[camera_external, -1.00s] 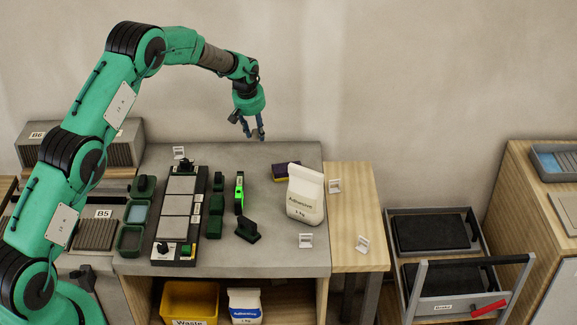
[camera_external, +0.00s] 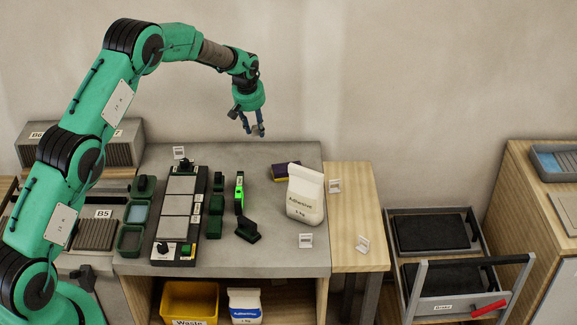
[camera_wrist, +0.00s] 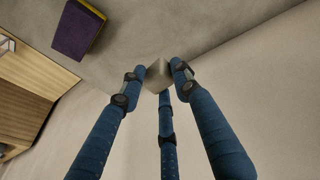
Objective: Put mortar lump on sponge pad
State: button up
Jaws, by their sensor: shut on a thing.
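The mortar lump (camera_wrist: 157,77) is a small grey block. In the wrist view it sits between the fingertips of my gripper (camera_wrist: 158,82), whose blue fingers are shut on it. In the external view my gripper (camera_external: 254,130) hangs above the back edge of the grey worktop, and the lump is too small there to make out clearly. The sponge pad (camera_external: 283,173), purple with a yellow underside, lies on the worktop to the right of and below my gripper, partly behind the adhesive bag. It also shows in the wrist view (camera_wrist: 75,30), at upper left, apart from the lump.
A white adhesive bag (camera_external: 305,195) stands upright just in front of the sponge pad. A tile board (camera_external: 178,204), dark green blocks (camera_external: 215,205) and a bright green tool (camera_external: 239,193) stand to the left.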

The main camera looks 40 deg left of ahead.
jog(key=shift+s+d, duration=0.25)
jog(key=shift+d, duration=0.25)
jog(key=s+d+f+m+b, duration=0.1)
jog(key=s+d+b, duration=0.4)
jog(key=s+d, duration=1)
jog(key=shift+s+d+m+b, duration=0.25)
jog(key=shift+m+b, duration=0.1)
jog(key=shift+m, duration=0.05)
send_over(285, 168)
jog(key=shift+f+b, duration=0.35)
jog(key=shift+f, duration=0.45)
jog(key=shift+f, duration=1.75)
